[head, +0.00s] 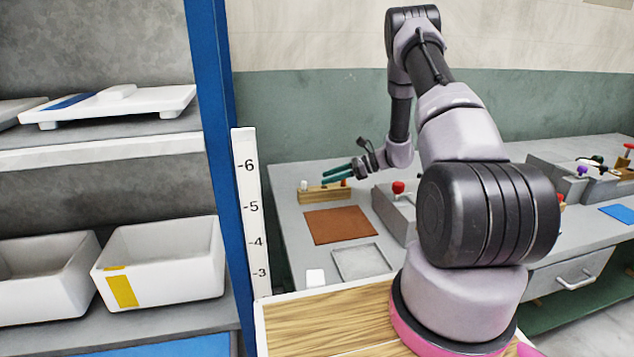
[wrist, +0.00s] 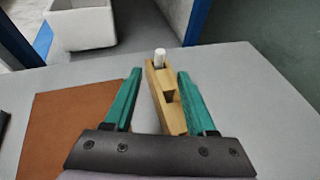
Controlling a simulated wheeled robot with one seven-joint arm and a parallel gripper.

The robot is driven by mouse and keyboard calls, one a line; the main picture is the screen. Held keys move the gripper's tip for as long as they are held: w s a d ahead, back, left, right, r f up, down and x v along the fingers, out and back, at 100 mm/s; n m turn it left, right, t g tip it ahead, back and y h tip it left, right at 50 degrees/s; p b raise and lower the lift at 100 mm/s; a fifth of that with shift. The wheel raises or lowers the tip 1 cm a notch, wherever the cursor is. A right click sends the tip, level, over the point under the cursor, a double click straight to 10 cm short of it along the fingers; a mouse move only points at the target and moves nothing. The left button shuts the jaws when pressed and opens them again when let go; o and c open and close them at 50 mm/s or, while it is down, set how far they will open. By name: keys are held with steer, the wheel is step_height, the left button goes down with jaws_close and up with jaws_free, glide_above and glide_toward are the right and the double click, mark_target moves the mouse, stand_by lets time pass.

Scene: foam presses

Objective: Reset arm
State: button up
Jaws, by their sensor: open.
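My gripper (head: 340,175) is at the end of my arm, out over the left part of the grey workbench (head: 287,205). In the wrist view my gripper (wrist: 157,95) has its two green fingers spread wide apart. A wooden block (head: 325,194) with a white peg (head: 304,185) at one end is below or close to the fingers. In the wrist view the wooden block (wrist: 162,85) shows between the fingers, nearer the right one, with the white peg (wrist: 160,58) at its far end. I cannot tell the exact height of the fingers above the block. The fingers hold nothing that I can see.
A brown mat (head: 340,224) and a grey tray (head: 362,262) lie on the bench before the block. A red-knobbed press (head: 398,188) stands to the right. A blue shelf post (head: 222,150) and white bins (head: 160,262) are at left. A blue mat (head: 618,213) lies far right.

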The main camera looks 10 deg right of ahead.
steer(key=shift+s+d+r, duration=0.2)
steer(key=shift+d, duration=0.35)
steer(key=shift+r, duration=0.1)
